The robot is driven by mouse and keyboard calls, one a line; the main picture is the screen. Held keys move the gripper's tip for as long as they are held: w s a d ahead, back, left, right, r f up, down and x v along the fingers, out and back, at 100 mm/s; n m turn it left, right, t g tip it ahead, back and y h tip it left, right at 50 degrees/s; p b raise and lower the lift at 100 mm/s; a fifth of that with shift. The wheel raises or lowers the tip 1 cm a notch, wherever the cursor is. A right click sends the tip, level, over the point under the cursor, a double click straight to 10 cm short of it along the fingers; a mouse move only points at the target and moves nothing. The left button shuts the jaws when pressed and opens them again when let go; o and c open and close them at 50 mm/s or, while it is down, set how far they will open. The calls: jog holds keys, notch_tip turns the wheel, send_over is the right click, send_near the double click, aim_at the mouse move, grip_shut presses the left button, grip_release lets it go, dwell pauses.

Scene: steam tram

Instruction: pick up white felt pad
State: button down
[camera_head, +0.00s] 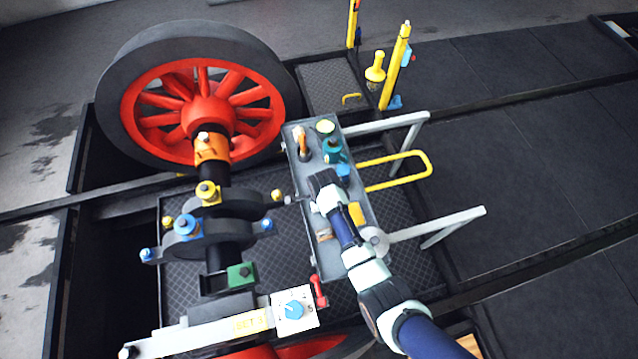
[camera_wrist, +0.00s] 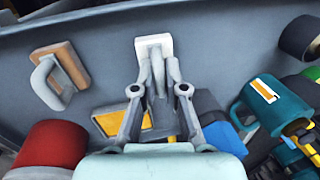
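The white felt pad (camera_wrist: 153,43) is a small pale block at the top middle of the wrist view, in the grey tray (camera_wrist: 225,45). My gripper (camera_wrist: 163,62) reaches to it. Both fingertips are close together, with only a narrow gap, and overlap the pad's near edge. Whether they pinch the pad or only sit in front of it cannot be told. In the head view my gripper (camera_head: 318,184) is over the tray (camera_head: 352,262), and I cannot make out the pad there.
Near the fingers lie a wooden block with a grey handle (camera_wrist: 72,66), a yellow-faced block (camera_wrist: 108,122), a red cylinder (camera_wrist: 50,148) and a teal container (camera_wrist: 280,105). Grey rails (camera_head: 440,227) and a yellow loop handle (camera_head: 425,165) stick out right of the tray.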

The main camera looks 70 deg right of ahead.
dwell(0.4)
notch_tip(320, 180, up, 20)
jog(key=p, duration=1)
jog(key=shift+f, duration=0.1)
